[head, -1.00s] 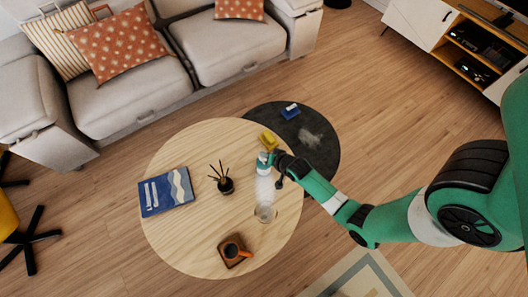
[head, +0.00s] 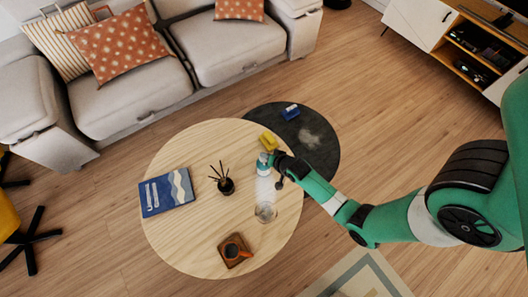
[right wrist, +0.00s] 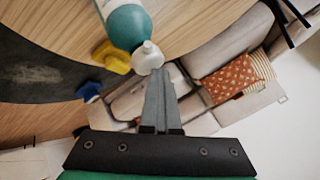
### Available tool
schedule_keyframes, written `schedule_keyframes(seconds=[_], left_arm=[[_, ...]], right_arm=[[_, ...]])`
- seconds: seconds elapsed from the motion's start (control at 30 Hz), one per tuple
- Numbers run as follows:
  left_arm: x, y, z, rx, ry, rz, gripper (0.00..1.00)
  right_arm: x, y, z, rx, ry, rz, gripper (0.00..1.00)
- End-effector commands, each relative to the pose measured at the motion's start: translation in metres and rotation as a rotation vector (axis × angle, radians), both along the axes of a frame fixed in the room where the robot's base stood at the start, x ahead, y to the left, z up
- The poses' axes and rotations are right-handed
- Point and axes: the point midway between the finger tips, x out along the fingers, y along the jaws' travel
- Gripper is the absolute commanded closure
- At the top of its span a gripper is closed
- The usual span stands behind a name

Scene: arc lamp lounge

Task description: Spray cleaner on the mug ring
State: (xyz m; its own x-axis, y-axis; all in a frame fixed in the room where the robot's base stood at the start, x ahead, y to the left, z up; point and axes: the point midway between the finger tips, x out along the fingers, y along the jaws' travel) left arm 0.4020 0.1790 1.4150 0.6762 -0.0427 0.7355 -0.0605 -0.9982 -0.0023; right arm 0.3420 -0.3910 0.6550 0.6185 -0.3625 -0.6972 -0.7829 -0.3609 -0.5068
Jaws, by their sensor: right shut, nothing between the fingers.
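The spray bottle (head: 263,166), with a white nozzle and a teal body, is on the right part of the round wooden table. It also shows in the right wrist view (right wrist: 128,24). My right gripper (head: 273,160) is shut and empty, its fingertips right at the white nozzle in the right wrist view (right wrist: 158,74); whether they touch it I cannot tell. A pale streak runs from the bottle toward the mug ring (head: 265,212), a faint round mark on the tabletop. My left gripper is not in view.
A dark side table (head: 325,160) holds a blue item (head: 290,112).

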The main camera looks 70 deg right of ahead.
Motion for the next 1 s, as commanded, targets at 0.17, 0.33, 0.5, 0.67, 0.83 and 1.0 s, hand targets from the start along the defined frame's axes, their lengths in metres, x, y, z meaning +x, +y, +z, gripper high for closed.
schedule_keyframes(seconds=[0.17,0.33,0.5,0.67,0.83,1.0], left_arm=[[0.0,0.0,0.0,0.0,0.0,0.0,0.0],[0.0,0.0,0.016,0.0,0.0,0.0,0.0],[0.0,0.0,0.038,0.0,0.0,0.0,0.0],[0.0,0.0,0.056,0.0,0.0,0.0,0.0],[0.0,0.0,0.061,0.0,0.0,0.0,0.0],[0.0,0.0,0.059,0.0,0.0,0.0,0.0]], right_arm=[[-0.001,0.001,-0.001,0.001,0.002,0.0,1.0],[-0.001,0.0,0.016,0.001,0.002,0.0,1.0],[0.0,0.0,0.038,0.001,0.001,0.0,1.0],[0.0,0.0,0.056,0.0,0.0,0.0,1.0],[0.0,0.0,0.061,0.0,0.0,0.0,1.0],[0.0,0.0,0.059,-0.001,-0.001,0.0,1.0]])
